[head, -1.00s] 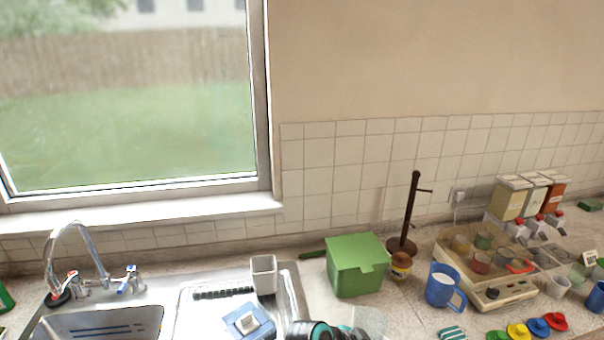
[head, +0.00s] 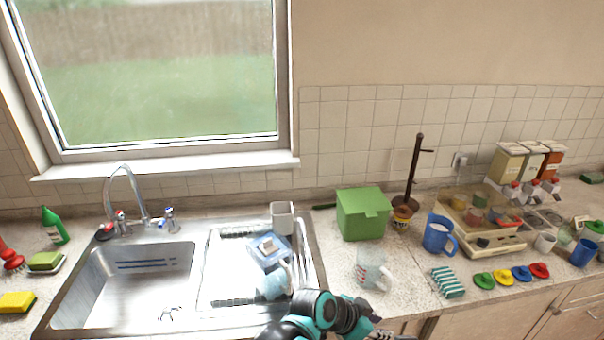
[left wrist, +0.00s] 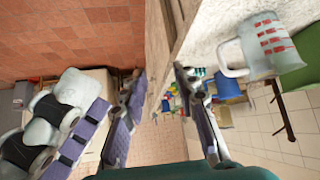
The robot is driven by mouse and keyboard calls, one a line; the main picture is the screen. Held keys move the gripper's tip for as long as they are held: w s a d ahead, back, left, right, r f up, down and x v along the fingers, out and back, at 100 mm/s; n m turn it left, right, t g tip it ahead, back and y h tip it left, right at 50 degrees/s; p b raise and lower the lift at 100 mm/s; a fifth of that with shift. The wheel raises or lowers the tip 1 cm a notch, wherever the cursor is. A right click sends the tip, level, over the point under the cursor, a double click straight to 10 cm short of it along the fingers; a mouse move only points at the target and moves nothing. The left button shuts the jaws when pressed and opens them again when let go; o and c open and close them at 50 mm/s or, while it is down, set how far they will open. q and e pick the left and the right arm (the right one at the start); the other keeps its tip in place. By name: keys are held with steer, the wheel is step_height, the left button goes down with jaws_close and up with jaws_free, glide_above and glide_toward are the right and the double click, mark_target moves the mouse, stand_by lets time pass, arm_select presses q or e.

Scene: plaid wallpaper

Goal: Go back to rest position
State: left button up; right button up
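My left gripper (head: 380,334) is at the bottom edge of the head view, in front of the counter and right of the sink. My left arm, teal and black, reaches to it from the bottom. In the left wrist view the two fingers of my left gripper (left wrist: 160,75) stand apart with nothing between them. A clear mug with red marks (head: 370,268) stands on the counter just beyond the gripper. It also shows in the left wrist view (left wrist: 268,47), to the right of the fingers and apart from them. I see no right gripper in the head view.
The sink (head: 140,285) and drainer (head: 217,270) are at the left. A green box (head: 362,215), a blue mug (head: 439,234), a striped block (head: 447,282) and several coloured lids (head: 521,273) stand along the counter. The counter edge is close to my gripper.

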arm_select(q)
steer(key=a+r+n+t+y, duration=0.25)
steer(key=a+n, duration=0.35)
steer(key=a, duration=1.1)
steer(key=s+a+n+y, duration=0.2)
steer(key=s+a+n, duration=0.1)
steer(key=a, duration=0.6)
steer(key=s+a+f+n+t+y+b, duration=0.1)
steer(key=s+a+n+y, duration=0.2)
steer(key=a, duration=0.6)
steer(key=shift+s+a+f+n+y, duration=0.2)
steer(key=shift+s+a+n+y, duration=0.15)
steer(key=shift+s+n, duration=0.3)
